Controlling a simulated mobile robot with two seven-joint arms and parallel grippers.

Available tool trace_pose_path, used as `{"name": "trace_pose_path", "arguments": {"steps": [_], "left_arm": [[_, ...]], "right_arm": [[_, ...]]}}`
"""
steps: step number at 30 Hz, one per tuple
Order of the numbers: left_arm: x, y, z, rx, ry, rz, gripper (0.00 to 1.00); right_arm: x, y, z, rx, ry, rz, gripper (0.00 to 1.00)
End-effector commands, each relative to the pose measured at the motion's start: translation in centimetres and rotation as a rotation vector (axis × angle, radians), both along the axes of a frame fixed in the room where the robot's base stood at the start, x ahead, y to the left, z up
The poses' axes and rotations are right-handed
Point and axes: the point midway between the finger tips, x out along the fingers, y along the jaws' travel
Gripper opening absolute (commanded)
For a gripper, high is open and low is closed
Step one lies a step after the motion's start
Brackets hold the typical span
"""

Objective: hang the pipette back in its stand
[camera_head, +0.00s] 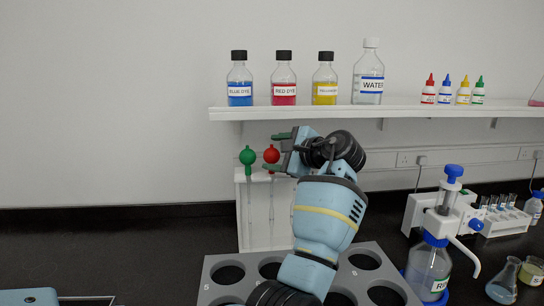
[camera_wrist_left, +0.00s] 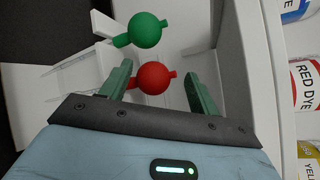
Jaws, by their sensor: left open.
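The white pipette stand (camera_head: 282,215) stands on the dark bench below the shelf; it also shows in the left wrist view (camera_wrist_left: 235,50). A pipette with a green bulb (camera_head: 248,156) hangs upright in it at the left. A second pipette with a red bulb (camera_head: 271,155) hangs beside it; its thin stem runs down along the stand. My left gripper (camera_head: 279,150) is open at the stand's top. In the left wrist view its green fingers lie on either side of the red bulb (camera_wrist_left: 152,78), with gaps visible. The green bulb (camera_wrist_left: 145,30) is beyond them. My right gripper is out of view.
A grey rack with round holes (camera_head: 207,272) stands in front of the stand. The white shelf (camera_head: 400,110) above carries dye bottles, a water bottle (camera_head: 369,75) and small dropper bottles. A dispenser bottle (camera_head: 428,268) and flasks are at right. The bench at left is largely clear.

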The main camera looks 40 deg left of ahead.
Motion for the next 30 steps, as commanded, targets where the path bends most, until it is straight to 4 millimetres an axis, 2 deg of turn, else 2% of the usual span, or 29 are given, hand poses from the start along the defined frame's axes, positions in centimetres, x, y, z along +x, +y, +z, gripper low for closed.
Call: {"name": "trace_pose_path", "arguments": {"steps": [6, 13, 20, 30], "left_arm": [[-0.1, -4.7, 1.2, 0.000, -0.003, -0.002, 0.61], [-0.1, -8.4, 2.1, 0.000, -0.002, -0.001, 0.61], [-0.2, -9.9, 2.4, 0.001, -0.003, 0.001, 0.61], [-0.2, -10.0, 2.5, 0.001, -0.003, 0.001, 0.61]], "right_arm": [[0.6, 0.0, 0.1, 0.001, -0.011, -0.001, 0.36], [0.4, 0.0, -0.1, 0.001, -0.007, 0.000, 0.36], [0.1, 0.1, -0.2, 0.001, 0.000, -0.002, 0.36], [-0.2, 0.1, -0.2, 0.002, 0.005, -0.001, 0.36]]}}
